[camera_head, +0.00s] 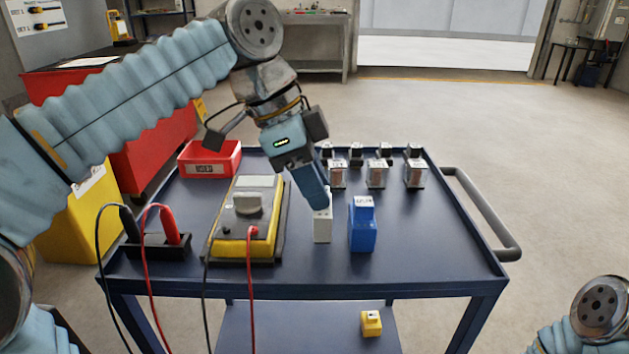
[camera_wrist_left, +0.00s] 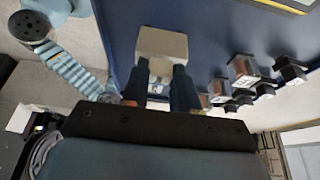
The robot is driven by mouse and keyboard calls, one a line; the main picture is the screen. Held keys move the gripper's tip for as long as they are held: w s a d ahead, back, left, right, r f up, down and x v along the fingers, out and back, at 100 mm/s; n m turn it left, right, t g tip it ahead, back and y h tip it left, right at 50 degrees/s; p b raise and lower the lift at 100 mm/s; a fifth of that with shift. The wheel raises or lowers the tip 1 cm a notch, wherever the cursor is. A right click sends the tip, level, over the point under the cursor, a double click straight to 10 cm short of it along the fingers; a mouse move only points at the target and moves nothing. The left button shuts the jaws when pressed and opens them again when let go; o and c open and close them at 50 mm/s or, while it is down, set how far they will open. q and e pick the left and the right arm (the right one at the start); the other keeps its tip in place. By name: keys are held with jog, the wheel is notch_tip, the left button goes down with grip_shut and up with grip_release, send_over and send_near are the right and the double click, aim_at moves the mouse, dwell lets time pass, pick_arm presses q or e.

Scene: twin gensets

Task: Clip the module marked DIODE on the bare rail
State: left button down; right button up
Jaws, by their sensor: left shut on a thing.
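My left gripper (camera_head: 321,203) points down over the cart and is shut on a light grey module (camera_head: 322,230). The same grey module (camera_wrist_left: 162,43) shows between the two dark fingers (camera_wrist_left: 160,88) in the left wrist view. It is upright; I cannot tell whether its base touches the cart top. A blue module (camera_head: 362,232) stands just to its right, with a small label on top that I cannot read. A yellow module (camera_head: 371,323) sits on the lower shelf. I cannot read the word DIODE on any module. No bare rail is recognisable. My right gripper is out of view.
The dark blue cart (camera_head: 425,262) has a grey handle (camera_head: 482,212) at right. A yellow meter (camera_head: 246,215) with leads lies left of the gripper, and a red bin (camera_head: 209,158) stands behind it. Several relay-like parts (camera_head: 376,174) stand at the back right. The front right top is clear.

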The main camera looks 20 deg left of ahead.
pick_arm(q)
jog(key=shift+r+p, duration=2)
jog(key=shift+r, duration=1.1)
